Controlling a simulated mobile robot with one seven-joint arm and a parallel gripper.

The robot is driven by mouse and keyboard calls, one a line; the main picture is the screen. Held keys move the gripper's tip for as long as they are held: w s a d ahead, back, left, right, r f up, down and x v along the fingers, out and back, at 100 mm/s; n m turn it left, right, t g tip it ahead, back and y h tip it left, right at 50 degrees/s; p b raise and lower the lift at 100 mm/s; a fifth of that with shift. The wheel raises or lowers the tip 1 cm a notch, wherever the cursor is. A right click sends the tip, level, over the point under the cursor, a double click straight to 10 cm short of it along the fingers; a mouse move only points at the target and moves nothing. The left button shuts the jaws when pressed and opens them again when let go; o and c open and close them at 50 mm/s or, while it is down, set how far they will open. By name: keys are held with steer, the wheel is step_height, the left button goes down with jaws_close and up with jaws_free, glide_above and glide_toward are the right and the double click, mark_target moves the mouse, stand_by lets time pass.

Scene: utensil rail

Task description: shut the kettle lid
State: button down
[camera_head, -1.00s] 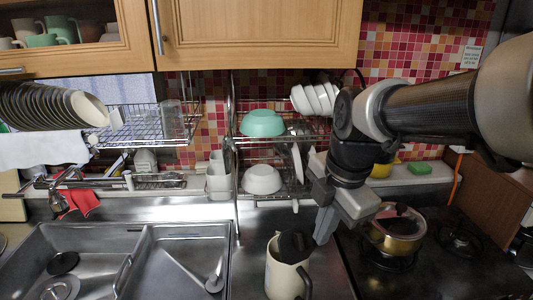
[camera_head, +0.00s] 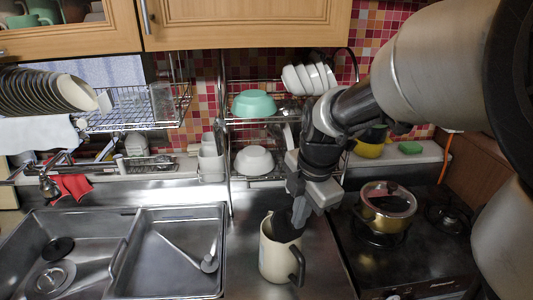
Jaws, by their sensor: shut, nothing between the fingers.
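The cream kettle (camera_head: 273,262) stands on the steel counter right of the sink, with its black handle (camera_head: 298,268) facing front right. Its dark lid (camera_head: 282,228) shows at the top of the kettle, partly behind my gripper. I cannot tell whether the lid is fully down. My gripper (camera_head: 300,218) is shut and empty, pointing down at the kettle's top right side. Its tips are at or very near the lid; contact is not clear.
A double sink (camera_head: 170,250) lies to the left. A gold pot (camera_head: 387,208) sits on the black stove (camera_head: 420,255) to the right. A wire rack (camera_head: 275,112) with bowls stands behind the kettle. The counter in front of the rack is mostly clear.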

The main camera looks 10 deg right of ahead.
mark_target(292, 212)
steer(key=shift+w+r, duration=0.1)
steer(key=shift+w+a+r+g+h+p, duration=0.15)
steer(key=shift+w+g+p, duration=0.25)
steer(key=shift+p, duration=0.2)
steer(key=shift+w+a+r+g+h+p, duration=0.15)
steer(key=shift+w+g+p, duration=0.1)
steer(key=shift+g+p, duration=0.25)
steer(key=shift+w+a+f+g+p, duration=0.15)
steer(key=shift+w+a+g+p, duration=0.1)
steer(key=shift+w+g+p, duration=0.45)
steer(key=shift+w+a+f, duration=0.2)
steer(key=shift+w, duration=0.35)
steer(key=shift+w+a+f, duration=0.2)
steer(key=shift+w, duration=0.35)
steer(key=w, duration=0.1)
steer(key=w+a+f, duration=0.1)
steer(key=w+f, duration=0.1)
steer(key=shift+w+a, duration=0.2)
steer(key=shift+a, duration=0.05)
steer(key=shift+s+f, duration=0.1)
steer(key=shift+s+d, duration=0.3)
steer(key=shift+s, duration=0.35)
